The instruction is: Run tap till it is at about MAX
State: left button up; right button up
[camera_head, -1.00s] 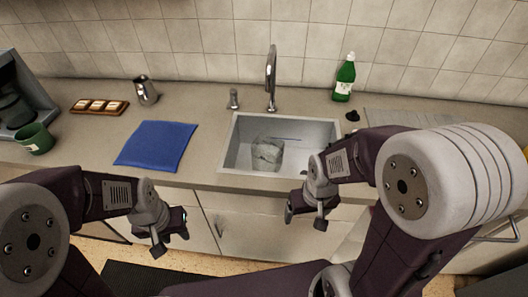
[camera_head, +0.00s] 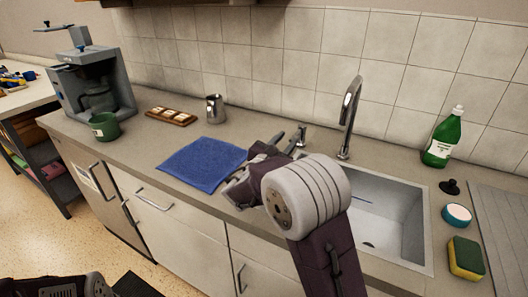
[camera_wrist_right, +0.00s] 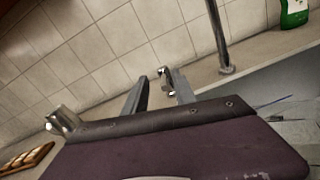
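The curved chrome tap (camera_head: 348,118) stands behind the sink (camera_head: 425,235). Its spout leans over the basin, and I see no water stream. The small metal tap lever (camera_head: 303,132) stands left of it. My right gripper (camera_head: 285,141) is at the lever. In the right wrist view its two fingers (camera_wrist_right: 160,77) are apart, with the lever (camera_wrist_right: 166,82) showing between their tips; I cannot tell if they touch it. The clear jug (camera_wrist_right: 290,132) shows only partly in the right wrist view. My arm hides it in the head view, so its level and MAX mark cannot be read.
A blue cloth (camera_head: 203,164), metal pitcher (camera_head: 215,108), wooden tray (camera_head: 171,117), green mug (camera_head: 104,126) and coffee maker (camera_head: 92,85) are left.

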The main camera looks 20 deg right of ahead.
aim_at(294, 137)
jog(key=f, duration=0.1)
jog(key=f+b, duration=0.1)
jog(key=f, duration=0.1)
jog(key=shift+w+a+f, duration=0.1)
jog(key=shift+a+f, duration=0.05)
jog(key=shift+a, duration=0.25)
jog(key=shift+d, duration=0.1)
jog(key=x, duration=0.9)
grip_shut()
dwell(0.6)
